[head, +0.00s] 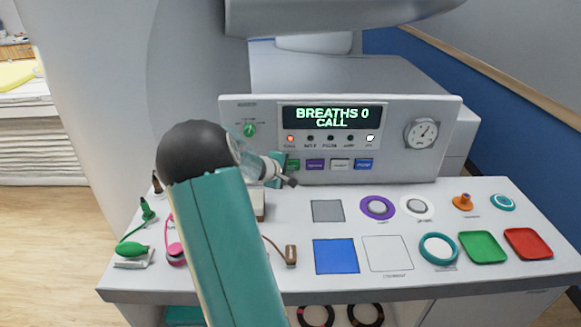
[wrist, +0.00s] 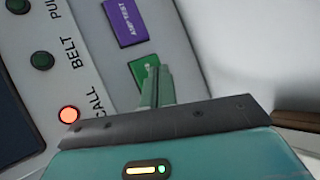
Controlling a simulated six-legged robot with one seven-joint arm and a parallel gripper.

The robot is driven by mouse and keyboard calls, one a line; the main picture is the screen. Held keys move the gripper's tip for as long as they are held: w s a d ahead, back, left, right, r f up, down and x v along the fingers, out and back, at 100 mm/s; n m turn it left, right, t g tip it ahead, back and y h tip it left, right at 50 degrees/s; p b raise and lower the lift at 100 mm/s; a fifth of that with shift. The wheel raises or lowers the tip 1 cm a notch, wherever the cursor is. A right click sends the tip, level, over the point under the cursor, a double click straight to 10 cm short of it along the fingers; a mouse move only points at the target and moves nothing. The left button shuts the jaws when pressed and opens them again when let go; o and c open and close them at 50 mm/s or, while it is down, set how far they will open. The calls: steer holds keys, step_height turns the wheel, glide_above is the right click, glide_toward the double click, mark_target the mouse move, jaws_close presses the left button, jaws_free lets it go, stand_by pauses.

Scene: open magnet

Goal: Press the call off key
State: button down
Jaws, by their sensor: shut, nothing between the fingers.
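The console panel (head: 400,165) has a display (head: 332,117) reading "BREATHS 0 CALL". Below its lamps is a row of coloured keys. The leftmost is a green key (head: 293,165), partly behind my gripper; its label is not readable, so I cannot confirm it is the call off key. The green key also shows in the wrist view (wrist: 143,68), partly covered by my fingers. My gripper (head: 280,172) is shut and empty, its fingertips (wrist: 158,74) at the green key. I cannot tell whether they touch it. The call lamp (head: 290,138) glows red.
Right of the green key are a purple key (head: 315,165), a white key (head: 340,165) and a blue key (head: 364,164). A round gauge (head: 422,133) is farther right. The desk (head: 455,190) below holds coloured trays, rings and small items. The magnet housing (head: 340,15) overhangs above.

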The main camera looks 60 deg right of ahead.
steer(key=shift+w+d, duration=0.2)
steer(key=shift+d, duration=0.25)
stand_by(0.6)
steer(key=shift+a, duration=0.1)
steer(key=shift+s+a, duration=0.4)
steer(key=shift+a, duration=0.3)
steer(key=shift+a, duration=0.1)
steer(key=shift+s+a, duration=0.35)
steer(key=shift+a, duration=0.35)
steer(key=shift+s+a, duration=0.4)
steer(key=shift+a, duration=0.35)
steer(key=shift+s+a, duration=0.35)
steer(key=shift+a, duration=0.35)
